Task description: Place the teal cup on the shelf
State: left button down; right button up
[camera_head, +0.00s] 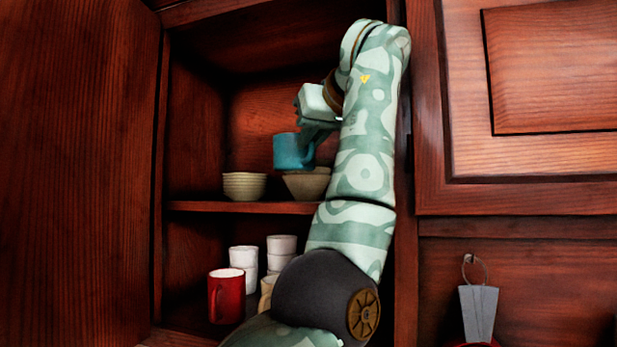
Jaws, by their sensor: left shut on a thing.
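The teal cup (288,151) is upright inside the open cabinet, above the middle shelf (190,206) and just over the rim of a bowl. My left gripper (315,138) is shut on the teal cup at its right side. The fingers are partly hidden by my own arm and the cup. I cannot tell whether the cup touches the bowl below it. My right gripper is not in view.
A beige bowl (244,186) and a wider bowl (306,186) stand on the middle shelf. Below are a red mug (226,296) and stacked white cups (244,258). The open door (75,170) is at left. A grey tag-like object (478,312) hangs at right.

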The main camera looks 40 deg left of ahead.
aim_at(308, 171)
pick_arm(q)
jog(key=shift+w+a+f, duration=0.45)
jog(key=shift+a+f, duration=0.15)
jog(key=shift+f, duration=0.15)
jog(key=shift+w+a+f, duration=0.15)
jog(key=shift+a+f, duration=0.05)
jog(key=shift+a, duration=0.05)
jog(key=shift+a+f, duration=0.15)
jog(key=shift+f, duration=0.1)
notch_tip(308, 171, down, 3)
jog(key=shift+f, duration=0.15)
jog(key=shift+w+f, duration=0.15)
jog(key=shift+w, duration=0.05)
jog(key=c, duration=1.5)
grip_release()
jog(key=shift+s, duration=0.15)
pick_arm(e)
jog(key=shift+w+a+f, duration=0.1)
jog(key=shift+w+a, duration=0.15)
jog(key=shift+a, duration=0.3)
